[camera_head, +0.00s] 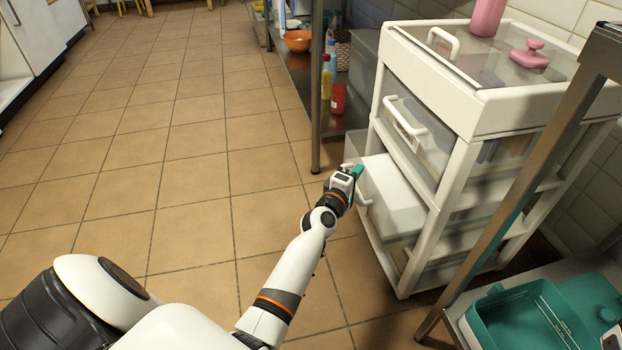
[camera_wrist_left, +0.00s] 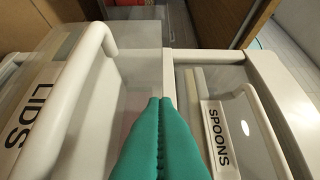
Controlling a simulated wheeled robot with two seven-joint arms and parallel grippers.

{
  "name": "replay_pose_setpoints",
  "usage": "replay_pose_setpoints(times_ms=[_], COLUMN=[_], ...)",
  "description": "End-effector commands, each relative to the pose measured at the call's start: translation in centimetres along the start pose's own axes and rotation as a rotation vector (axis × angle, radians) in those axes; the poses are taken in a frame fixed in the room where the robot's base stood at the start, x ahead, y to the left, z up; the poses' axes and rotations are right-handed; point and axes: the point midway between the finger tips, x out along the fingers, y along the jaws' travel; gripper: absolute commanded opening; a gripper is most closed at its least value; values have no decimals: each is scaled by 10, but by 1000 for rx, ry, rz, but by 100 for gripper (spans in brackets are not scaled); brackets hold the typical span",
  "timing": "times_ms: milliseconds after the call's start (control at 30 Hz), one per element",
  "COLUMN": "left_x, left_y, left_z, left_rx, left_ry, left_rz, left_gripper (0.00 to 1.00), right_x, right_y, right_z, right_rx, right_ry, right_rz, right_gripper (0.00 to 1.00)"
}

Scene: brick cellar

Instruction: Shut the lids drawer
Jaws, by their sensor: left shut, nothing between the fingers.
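The lids drawer (camera_head: 392,196) is a white drawer that sticks out from the middle of a white drawer cart in the head view. In the left wrist view the lids drawer (camera_wrist_left: 88,122) fills the left side, with its "LIDS" label and a thick white handle. My left gripper (camera_head: 357,171) is at the front of this drawer, by its upper edge. Its teal fingers (camera_wrist_left: 160,102) are shut with nothing between them, and they overlap the drawer front beside the handle. I cannot tell whether they touch it. My right gripper is not in view.
The spoons drawer (camera_wrist_left: 232,125) is next to the lids drawer. A metal shelf (camera_head: 316,100) with goods stands behind the cart. A teal tray (camera_head: 530,320) is at lower right. The tiled floor at left is clear.

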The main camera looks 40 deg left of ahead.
Motion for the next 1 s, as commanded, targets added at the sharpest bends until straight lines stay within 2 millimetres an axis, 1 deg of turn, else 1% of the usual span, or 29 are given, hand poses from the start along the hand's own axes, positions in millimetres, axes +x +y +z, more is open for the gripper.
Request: replay_pose_setpoints(times_ms=[33,100,400,633,1000], left_x=[5,12,36,43,44], left_y=[0,0,0,1,0], left_z=[-6,-13,-37,-44,-44], left_rx=[-2,-2,0,1,0], left_ry=[3,3,2,2,1], left_rz=[1,1,1,1,1], left_gripper=[0,0,0,0,0], right_x=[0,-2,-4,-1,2], right_y=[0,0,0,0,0], right_z=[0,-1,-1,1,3], right_rx=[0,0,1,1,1], right_ry=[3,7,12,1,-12], right_rz=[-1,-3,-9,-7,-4], right_gripper=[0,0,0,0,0])
